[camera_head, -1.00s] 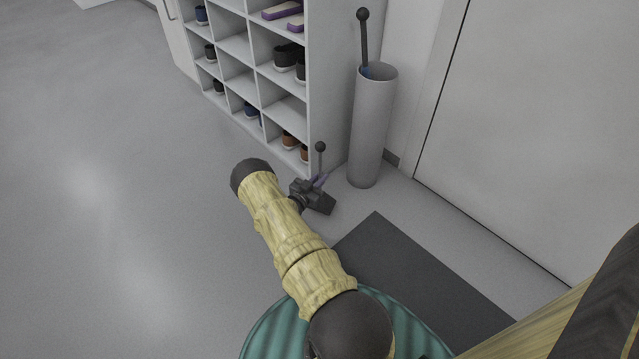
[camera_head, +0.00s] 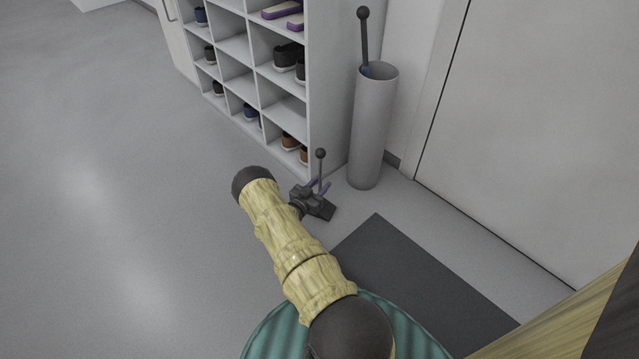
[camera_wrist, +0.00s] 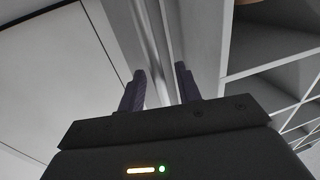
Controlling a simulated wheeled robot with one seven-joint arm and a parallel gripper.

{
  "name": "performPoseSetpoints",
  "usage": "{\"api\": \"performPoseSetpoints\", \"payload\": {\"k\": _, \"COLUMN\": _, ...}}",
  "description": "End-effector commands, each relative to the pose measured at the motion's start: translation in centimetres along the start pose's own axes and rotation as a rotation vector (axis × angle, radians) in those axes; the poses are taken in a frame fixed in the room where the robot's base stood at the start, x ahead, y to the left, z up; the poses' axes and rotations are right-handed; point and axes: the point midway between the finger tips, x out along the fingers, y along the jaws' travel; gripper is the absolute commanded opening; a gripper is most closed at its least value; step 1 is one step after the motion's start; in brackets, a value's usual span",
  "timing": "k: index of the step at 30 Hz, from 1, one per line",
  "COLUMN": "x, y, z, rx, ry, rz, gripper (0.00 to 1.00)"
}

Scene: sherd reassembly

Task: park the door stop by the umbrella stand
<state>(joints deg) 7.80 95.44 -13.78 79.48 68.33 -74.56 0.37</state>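The door stop (camera_head: 322,211) is a dark wedge on the floor with a thin upright rod topped by a dark ball (camera_head: 320,153). It stands near the front corner of the shoe rack, a short way left of the foot of the umbrella stand (camera_head: 371,130), a tall grey cylinder. In the wrist view my gripper (camera_wrist: 161,88) shows a clear gap between the fingers; I cannot make out the door stop there.
The white shoe rack (camera_head: 328,90) holds several shoes and stands close behind the door stop. A dark mat (camera_head: 410,280) lies to the right, before a pale door (camera_head: 540,130). A dark rod with a ball top (camera_head: 364,35) sticks out of the stand. The floor at left is clear.

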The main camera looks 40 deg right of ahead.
Motion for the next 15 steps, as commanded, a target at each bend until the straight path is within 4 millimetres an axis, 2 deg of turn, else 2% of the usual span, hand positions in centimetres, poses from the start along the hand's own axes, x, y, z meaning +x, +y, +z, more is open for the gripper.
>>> {"api": "performPoseSetpoints", "payload": {"k": 8, "x": -0.2, "y": 0.0, "z": -0.8, "rx": 0.0, "ry": 0.0, "rz": -0.001, "gripper": 0.34}}
{"api": "performPoseSetpoints", "payload": {"k": 15, "x": -4.3, "y": 0.0, "z": -1.0, "rx": -0.003, "ry": -0.002, "rz": -0.003, "gripper": 0.34}}
